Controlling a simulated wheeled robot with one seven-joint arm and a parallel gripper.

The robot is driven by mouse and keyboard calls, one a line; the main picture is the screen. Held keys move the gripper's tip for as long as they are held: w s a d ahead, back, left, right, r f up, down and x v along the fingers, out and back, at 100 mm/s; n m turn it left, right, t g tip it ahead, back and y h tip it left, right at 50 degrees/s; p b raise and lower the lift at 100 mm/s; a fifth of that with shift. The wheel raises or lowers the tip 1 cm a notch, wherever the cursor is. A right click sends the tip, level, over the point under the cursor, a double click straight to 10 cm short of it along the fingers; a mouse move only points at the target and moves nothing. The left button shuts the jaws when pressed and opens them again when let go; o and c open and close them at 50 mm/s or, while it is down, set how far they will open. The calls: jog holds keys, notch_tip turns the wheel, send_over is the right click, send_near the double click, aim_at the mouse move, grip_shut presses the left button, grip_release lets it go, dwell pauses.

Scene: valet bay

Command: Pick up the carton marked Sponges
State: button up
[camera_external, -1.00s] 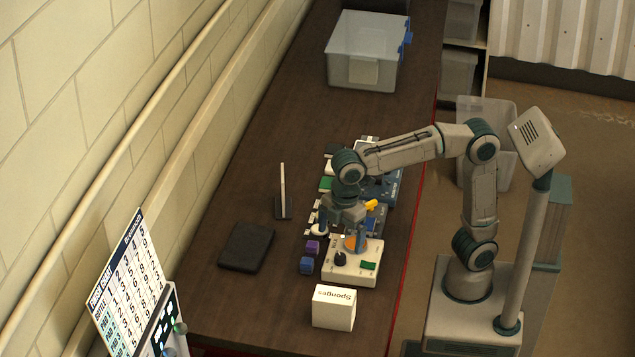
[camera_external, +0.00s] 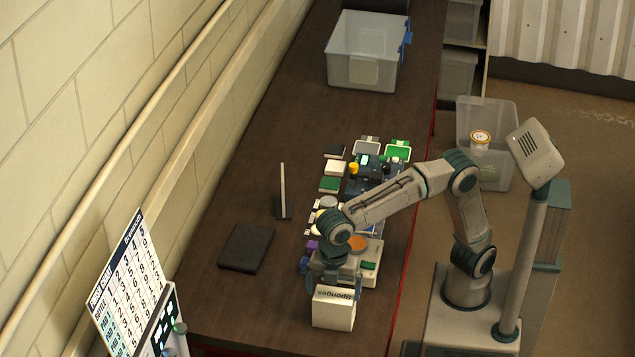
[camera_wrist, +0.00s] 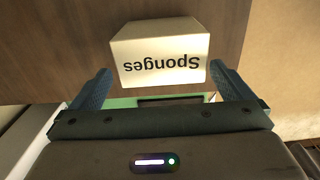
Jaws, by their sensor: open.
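The carton marked Sponges (camera_external: 333,308) is a small white box near the front end of the dark table. Its label reads upside down in both views. In the wrist view the carton (camera_wrist: 165,52) lies ahead of and between the two fingers. In the wrist view my gripper (camera_wrist: 162,88) shows both blue-grey fingers apart, with nothing held. Whether a finger touches the carton cannot be told.
A white device with an orange disc (camera_external: 357,244) stands just behind the carton. A clear bin (camera_external: 364,72) stands at the far end. Bare table (camera_external: 225,315) lies left of the carton.

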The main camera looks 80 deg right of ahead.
aim_at(334, 295)
jog(key=shift+s+d+f+b, duration=0.1)
jog(key=shift+d+f+b, duration=0.05)
jog(key=shift+f, duration=1.2)
jog(key=shift+d+f+b, duration=0.15)
jog(key=shift+f, duration=1.2)
jog(key=c, duration=0.7)
jog(key=shift+r, duration=0.15)
